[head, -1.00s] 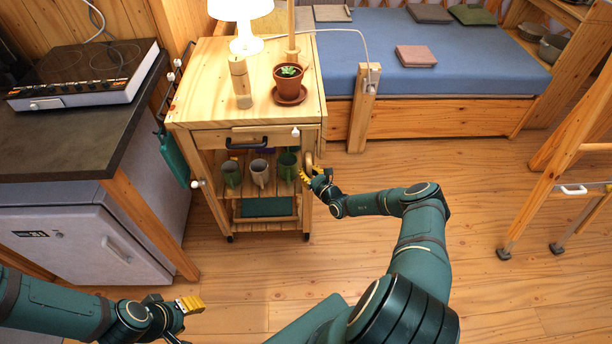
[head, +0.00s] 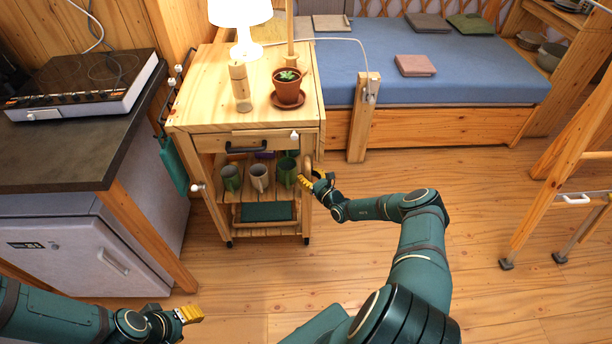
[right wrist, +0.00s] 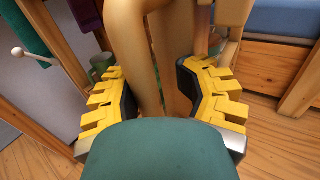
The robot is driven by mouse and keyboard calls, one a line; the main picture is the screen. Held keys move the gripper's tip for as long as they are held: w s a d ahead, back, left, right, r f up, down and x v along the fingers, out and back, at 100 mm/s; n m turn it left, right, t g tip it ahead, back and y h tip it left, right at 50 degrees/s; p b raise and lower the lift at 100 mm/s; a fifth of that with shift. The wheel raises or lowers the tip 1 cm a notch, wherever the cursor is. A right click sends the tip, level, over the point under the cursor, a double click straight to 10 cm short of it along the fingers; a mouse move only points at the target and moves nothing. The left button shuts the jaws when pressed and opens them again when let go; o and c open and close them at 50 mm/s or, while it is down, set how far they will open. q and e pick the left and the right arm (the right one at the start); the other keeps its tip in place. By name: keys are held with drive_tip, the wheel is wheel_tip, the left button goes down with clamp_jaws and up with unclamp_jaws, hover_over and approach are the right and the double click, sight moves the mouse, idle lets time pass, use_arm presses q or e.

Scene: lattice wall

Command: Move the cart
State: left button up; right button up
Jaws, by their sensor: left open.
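The wooden cart (head: 200,117) stands upright on its small wheels in the middle of the head view. It has a front drawer with a dark handle (head: 232,147) and open shelves below. My right gripper (head: 313,179) is at the cart's right front side. In the right wrist view, its yellow-padded fingers (right wrist: 152,100) stand open on either side of a curved wooden bar (right wrist: 141,45), with gaps to the bar. My left gripper (head: 190,314) is open and empty at the lower left, away from the cart.
A lamp (head: 243,20), a wooden grinder (head: 240,85) and a potted plant (head: 287,88) stand on the cart; several mugs (head: 259,176) are on its shelf. A counter (head: 70,155) is left, a bed (head: 430,75) behind.

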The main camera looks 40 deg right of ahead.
drive_tip(key=shift+d, duration=0.15)
idle(0.3)
drive_tip(key=shift+s, duration=0.25)
drive_tip(key=s, duration=1.1)
drive_tip(key=shift+s+d, duration=0.2)
